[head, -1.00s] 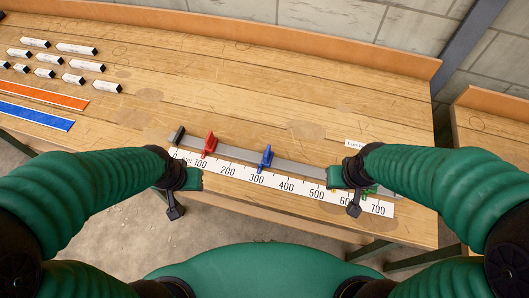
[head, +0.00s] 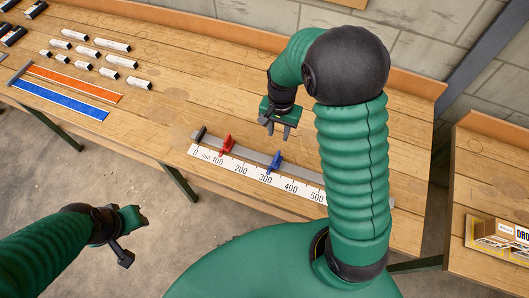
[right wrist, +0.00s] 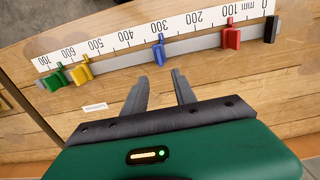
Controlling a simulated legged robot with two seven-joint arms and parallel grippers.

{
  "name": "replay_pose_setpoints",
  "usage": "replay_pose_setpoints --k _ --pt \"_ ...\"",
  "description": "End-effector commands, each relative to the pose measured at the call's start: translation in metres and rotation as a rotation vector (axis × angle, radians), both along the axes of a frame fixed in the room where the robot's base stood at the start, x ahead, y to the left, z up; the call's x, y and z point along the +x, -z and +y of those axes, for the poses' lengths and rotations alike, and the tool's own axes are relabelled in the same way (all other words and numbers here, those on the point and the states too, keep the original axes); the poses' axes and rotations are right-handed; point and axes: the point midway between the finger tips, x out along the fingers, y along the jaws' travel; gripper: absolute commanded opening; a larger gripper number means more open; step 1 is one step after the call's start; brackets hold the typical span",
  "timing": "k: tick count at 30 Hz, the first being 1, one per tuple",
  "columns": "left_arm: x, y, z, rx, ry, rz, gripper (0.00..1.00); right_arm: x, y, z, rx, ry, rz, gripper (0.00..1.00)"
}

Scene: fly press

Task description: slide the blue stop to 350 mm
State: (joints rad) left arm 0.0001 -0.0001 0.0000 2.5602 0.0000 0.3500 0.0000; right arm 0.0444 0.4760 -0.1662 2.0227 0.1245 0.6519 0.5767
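The blue stop (head: 275,162) sits on the grey rail (head: 250,154) close to the 300 mark of the white ruler (head: 230,168). The right wrist view also shows this blue stop (right wrist: 160,52) by the 300 mark. My right gripper (head: 278,130) is over the bench on the wall side of the rail, apart from the stop. Its two fingers (right wrist: 161,90) are spread and empty, with the blue stop beyond the gap. My left gripper (head: 132,224) is off the bench's front edge; its finger gap is unclear.
Labelled blocks and blue (head: 60,100) and orange (head: 75,84) strips lie at left.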

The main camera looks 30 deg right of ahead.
Motion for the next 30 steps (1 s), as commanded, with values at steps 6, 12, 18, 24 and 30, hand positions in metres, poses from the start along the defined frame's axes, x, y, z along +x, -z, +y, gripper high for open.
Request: replay_pose_setpoints --k 6,12,18,24,30 --pt "0.000 -0.004 0.000 0.000 0.000 0.000 0.36 -0.002 0.046 0.000 0.002 -0.001 0.008 0.33" --pt "0.000 -0.011 0.000 0.000 0.000 0.000 0.36 -0.002 0.099 0.000 0.002 -0.002 0.006 0.33" --pt "0.000 -0.016 0.000 0.000 0.000 0.000 0.36 -0.002 0.143 0.000 0.001 -0.003 0.003 0.33" --pt "0.000 -0.017 0.000 0.000 0.000 0.000 0.36 -0.001 0.162 0.000 0.001 -0.004 -0.001 0.33" --pt "0.000 -0.017 0.000 0.000 0.000 0.000 0.36 -0.001 0.164 0.000 0.000 -0.004 -0.001 0.33"
